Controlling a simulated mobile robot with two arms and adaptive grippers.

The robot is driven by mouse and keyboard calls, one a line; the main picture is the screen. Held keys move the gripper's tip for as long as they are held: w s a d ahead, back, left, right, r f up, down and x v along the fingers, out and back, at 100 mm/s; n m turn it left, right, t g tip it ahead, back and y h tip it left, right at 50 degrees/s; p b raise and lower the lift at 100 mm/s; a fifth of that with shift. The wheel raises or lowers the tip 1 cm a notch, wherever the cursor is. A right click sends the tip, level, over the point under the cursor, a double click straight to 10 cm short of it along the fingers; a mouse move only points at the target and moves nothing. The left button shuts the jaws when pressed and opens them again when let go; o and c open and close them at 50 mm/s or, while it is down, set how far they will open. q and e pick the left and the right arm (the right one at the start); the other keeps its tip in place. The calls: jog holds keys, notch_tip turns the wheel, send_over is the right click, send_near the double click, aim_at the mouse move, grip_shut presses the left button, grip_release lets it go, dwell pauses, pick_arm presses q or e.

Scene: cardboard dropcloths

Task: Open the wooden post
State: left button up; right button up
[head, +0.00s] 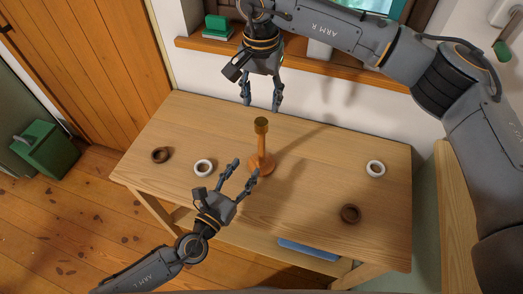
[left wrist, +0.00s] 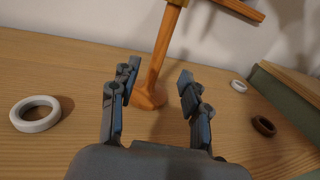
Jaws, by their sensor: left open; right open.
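The wooden post (head: 262,154) stands upright on the table, with a round base and a brass-coloured top (head: 261,125). In the left wrist view the post (left wrist: 161,52) rises from its base (left wrist: 149,96) beyond my fingers, and a wooden bar (left wrist: 240,9) shows at the upper right. My left gripper (head: 246,168) is open and empty, low at the near left side of the post's base; its fingers (left wrist: 159,72) appear on either side of the post in the wrist view, with no clear contact. My right gripper (head: 262,106) is open and empty, pointing down above and behind the post's top.
On the table (head: 300,215) lie a brown ring (head: 153,157) and a white ring (head: 197,170) at left, and a white ring (head: 375,174) and a brown ring (head: 351,220) at right. A wall and windowsill (head: 345,72) stand behind.

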aim_at(259, 149)
pick_arm(q)
jog(key=x, duration=1)
jog(key=shift+f, duration=0.1)
grip_shut()
